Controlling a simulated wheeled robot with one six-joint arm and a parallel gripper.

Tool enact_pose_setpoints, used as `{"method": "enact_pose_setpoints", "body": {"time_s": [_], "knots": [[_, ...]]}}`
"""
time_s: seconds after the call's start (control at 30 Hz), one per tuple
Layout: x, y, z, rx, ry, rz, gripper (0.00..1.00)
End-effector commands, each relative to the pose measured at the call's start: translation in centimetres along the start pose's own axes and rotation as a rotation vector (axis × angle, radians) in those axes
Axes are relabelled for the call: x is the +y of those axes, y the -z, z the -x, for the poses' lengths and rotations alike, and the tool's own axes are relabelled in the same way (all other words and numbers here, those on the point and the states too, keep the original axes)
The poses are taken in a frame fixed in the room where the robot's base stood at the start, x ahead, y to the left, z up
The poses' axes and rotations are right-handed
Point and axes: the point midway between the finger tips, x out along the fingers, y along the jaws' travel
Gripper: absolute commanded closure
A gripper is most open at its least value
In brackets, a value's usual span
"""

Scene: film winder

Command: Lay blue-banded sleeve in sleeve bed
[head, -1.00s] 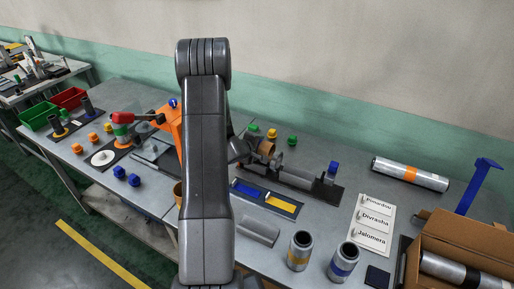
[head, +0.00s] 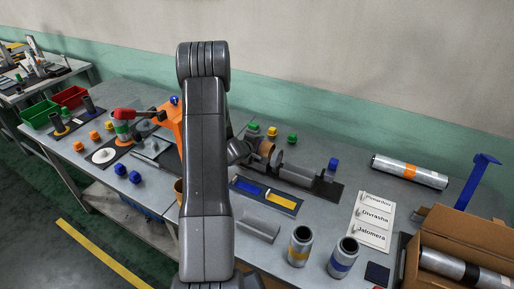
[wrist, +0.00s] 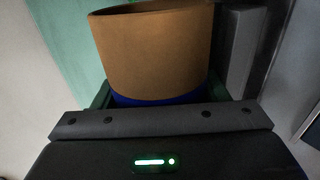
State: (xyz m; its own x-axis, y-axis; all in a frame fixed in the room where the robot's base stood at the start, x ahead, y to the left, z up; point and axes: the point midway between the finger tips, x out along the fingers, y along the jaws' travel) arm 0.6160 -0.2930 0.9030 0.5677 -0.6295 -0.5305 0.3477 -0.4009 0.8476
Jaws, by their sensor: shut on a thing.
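A brown cardboard sleeve (wrist: 155,50) with a blue band (wrist: 160,99) at its near end fills the upper middle of the wrist view. My gripper (wrist: 160,108) is shut on it around the blue-banded end. In the head view the brown sleeve (head: 267,148) shows just right of my arm, near the dark winder parts; my arm hides much of the gripper. A dark tray with a blue and a yellow strip (head: 265,194) lies in front of it. A grey trough-like block (head: 258,229) lies nearer. I cannot tell which of these is the sleeve bed.
Metal cylinders with a yellow band (head: 300,246) and a blue band (head: 343,257) stand at the front. A silver roll (head: 410,171) lies behind the name board (head: 372,221). An open cardboard box (head: 460,238) is at right. Green, yellow and blue caps stand near the winder.

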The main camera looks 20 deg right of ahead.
Motion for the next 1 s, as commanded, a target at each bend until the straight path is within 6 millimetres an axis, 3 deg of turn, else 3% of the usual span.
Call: {"method": "enact_pose_setpoints", "body": {"time_s": [0.03,0.4,0.43,0.5,0.77,1.0], "knots": [[-2.4,-0.4,-0.4,-0.003,0.039,0.006,0.55],[-2.8,-0.4,-0.6,-0.005,0.04,0.002,0.55],[-2.8,-0.4,-0.6,-0.005,0.04,0.002,0.27],[-2.8,-0.4,-0.6,-0.005,0.04,0.002,0.15],[-2.7,-0.4,0.3,-0.004,0.036,0.001,0.15],[-2.2,-0.2,4.6,0.001,0.025,0.002,0.14]]}}
